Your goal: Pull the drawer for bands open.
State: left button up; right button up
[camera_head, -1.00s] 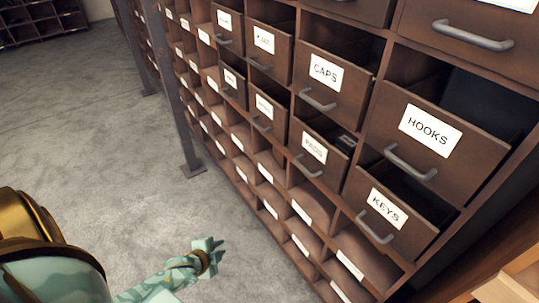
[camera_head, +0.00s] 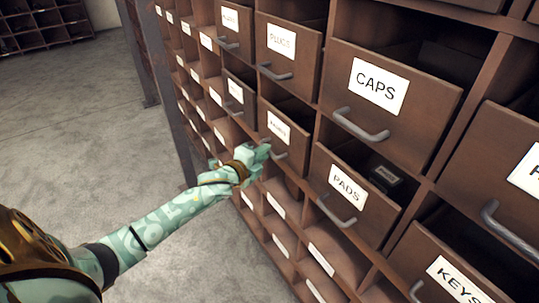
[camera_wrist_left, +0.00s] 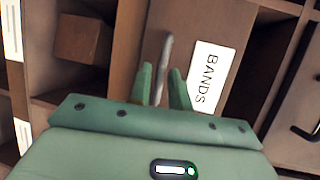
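The bands drawer (camera_head: 277,128) is a brown drawer with a white label and a grey bar handle (camera_head: 281,153), left of the PADS drawer. Its label is small in the head view but reads BANDS in the left wrist view (camera_wrist_left: 211,77). My left gripper (camera_head: 267,150) is at this handle. In the left wrist view, the two green fingers (camera_wrist_left: 163,82) are apart, with the handle (camera_wrist_left: 166,55) between their tips. I cannot tell whether they touch it. A dark gap shows above the drawer front. My right gripper is not in view.
The brown cabinet holds other labelled drawers around it: PLUGS (camera_head: 289,45) above, CAPS (camera_head: 385,90) and PADS (camera_head: 350,190) to the right, KEYS (camera_head: 445,275) lower right. Their handles stick out. The grey floor (camera_head: 90,130) to the left is open.

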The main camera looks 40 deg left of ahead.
pick_arm(q)
jog(key=w, duration=0.2)
jog(key=shift+w+f+b, duration=0.25)
jog(key=shift+w+b, duration=0.1)
jog(key=shift+w, duration=0.05)
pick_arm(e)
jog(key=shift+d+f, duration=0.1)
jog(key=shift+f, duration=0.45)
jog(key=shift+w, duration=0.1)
pick_arm(q)
grip_shut()
jog(key=s+a+p, duration=0.4)
jog(key=s, duration=0.7)
jog(key=s+a+p, duration=0.5)
jog(key=s, duration=0.6)
jog(key=shift+s, duration=0.15)
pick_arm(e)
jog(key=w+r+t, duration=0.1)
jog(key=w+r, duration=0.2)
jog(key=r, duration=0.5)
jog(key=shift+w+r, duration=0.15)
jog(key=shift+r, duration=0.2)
